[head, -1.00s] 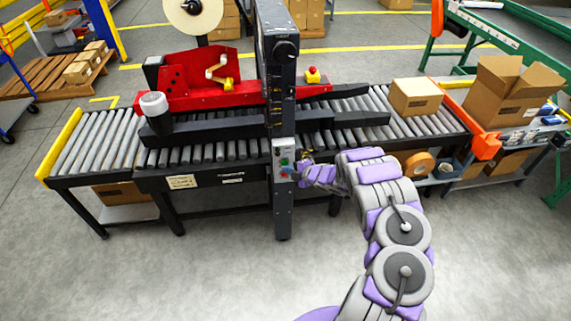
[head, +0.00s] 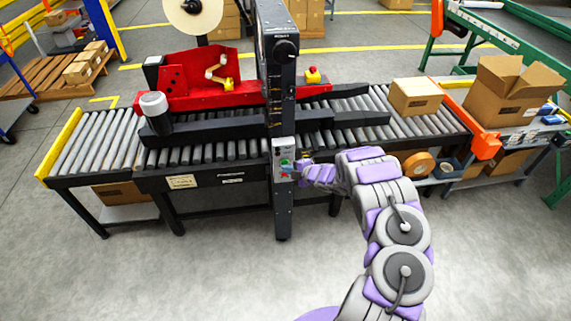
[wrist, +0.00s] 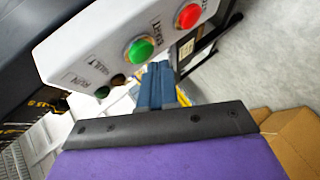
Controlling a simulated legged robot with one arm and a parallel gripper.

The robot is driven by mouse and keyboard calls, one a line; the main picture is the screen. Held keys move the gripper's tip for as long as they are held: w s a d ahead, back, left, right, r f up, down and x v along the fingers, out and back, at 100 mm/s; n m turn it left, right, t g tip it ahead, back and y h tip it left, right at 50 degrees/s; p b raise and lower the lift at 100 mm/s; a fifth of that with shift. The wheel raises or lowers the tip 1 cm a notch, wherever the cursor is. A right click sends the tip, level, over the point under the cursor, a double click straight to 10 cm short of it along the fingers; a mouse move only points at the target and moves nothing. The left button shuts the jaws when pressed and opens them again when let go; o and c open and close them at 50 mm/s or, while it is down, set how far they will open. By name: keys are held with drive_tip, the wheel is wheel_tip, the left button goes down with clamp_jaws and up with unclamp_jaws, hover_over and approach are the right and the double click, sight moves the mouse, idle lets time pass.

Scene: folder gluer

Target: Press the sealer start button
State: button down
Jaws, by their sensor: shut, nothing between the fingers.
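The sealer's grey control box (head: 284,157) is on the front of the dark upright column. In the wrist view the control box (wrist: 110,40) carries a green button (wrist: 140,49) labelled START and a red button (wrist: 188,16). The green button also shows in the head view (head: 285,162). My gripper (wrist: 157,72) is shut and empty, its blue fingertips just below and right of the green button. I cannot tell whether the fingertips touch the box. In the head view my gripper (head: 292,168) is at the right side of the box, its tip partly hard to make out.
The roller conveyor (head: 95,145) runs behind the box, with the red taping unit (head: 205,80) on it. A closed carton (head: 415,97) sits on the rollers at right, and an open carton (head: 510,92) stands farther right. The floor in front is clear.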

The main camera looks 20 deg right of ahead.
drive_tip(key=shift+w+d, duration=0.1)
drive_tip(key=shift+w, duration=0.2)
drive_tip(key=shift+w+b, duration=0.25)
drive_tip(key=shift+b, duration=0.05)
idle(0.5)
drive_tip(key=shift+s, duration=0.2)
drive_tip(key=shift+s+r+b, duration=0.1)
drive_tip(key=shift+s+b, duration=0.25)
drive_tip(key=shift+s, duration=0.15)
drive_tip(key=shift+s+a, duration=0.1)
drive_tip(key=shift+a, duration=0.1)
drive_tip(key=s+b, duration=0.1)
drive_tip(key=s, duration=0.1)
drive_tip(key=s+a+b, duration=0.1)
drive_tip(key=s, duration=0.2)
drive_tip(key=shift+s+a+b, duration=0.3)
drive_tip(key=shift+b, duration=0.1)
idle(0.5)
